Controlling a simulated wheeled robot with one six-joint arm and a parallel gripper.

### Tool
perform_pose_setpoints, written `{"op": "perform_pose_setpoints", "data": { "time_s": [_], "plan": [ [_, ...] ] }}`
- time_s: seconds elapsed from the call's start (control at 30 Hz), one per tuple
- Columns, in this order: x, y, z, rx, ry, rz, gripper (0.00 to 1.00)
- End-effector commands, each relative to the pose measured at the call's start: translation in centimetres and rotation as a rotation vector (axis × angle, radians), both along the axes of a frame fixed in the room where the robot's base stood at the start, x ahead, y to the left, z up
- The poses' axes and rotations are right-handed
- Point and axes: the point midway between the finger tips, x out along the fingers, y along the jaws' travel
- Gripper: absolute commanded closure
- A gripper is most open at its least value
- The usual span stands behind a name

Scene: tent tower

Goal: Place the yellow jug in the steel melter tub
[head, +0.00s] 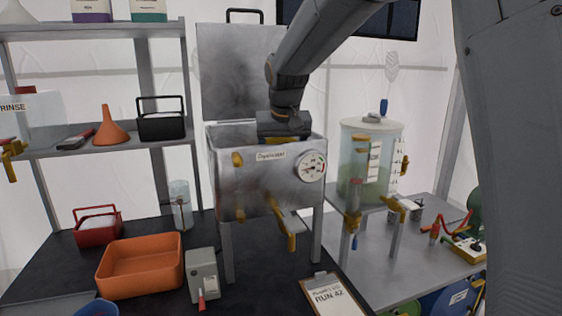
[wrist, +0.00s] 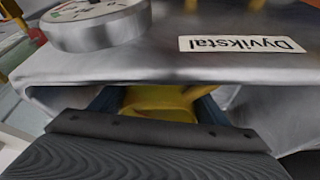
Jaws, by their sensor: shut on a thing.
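The steel melter tub (head: 255,183) stands on legs with its lid (head: 240,72) raised behind it. It has a dial, a label and a tap on its front, and its front wall also shows in the wrist view (wrist: 160,62). My gripper (wrist: 158,108) reaches down into the tub's open top and is shut on the yellow jug (wrist: 160,98). Only a small part of the jug shows between the dark fingers, by the tub's rim. In the head view the jug and my fingertips are hidden behind the front wall. I cannot tell whether the jug touches the floor of the tub.
A clear tank (head: 362,160) stands close on the right. Shelves on the left hold an orange funnel (head: 108,127) and a black caddy (head: 161,122). An orange bin (head: 141,266), a grey box (head: 203,276) and a clipboard (head: 333,296) lie in front.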

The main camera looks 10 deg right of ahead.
Motion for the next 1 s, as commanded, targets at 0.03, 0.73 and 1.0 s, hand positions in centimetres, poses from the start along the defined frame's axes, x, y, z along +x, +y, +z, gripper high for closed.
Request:
{"op": "perform_pose_setpoints", "data": {
  "time_s": [0.03, 0.73, 1.0],
  "plan": [
    [0.0, 0.0, -0.1, 0.0, -0.001, 0.0, 0.75],
    [-1.2, 0.0, 3.1, 0.001, -0.003, 0.0, 0.13],
    [-3.3, 0.0, 8.3, 0.001, -0.003, 0.0, 0.13]
  ]
}}
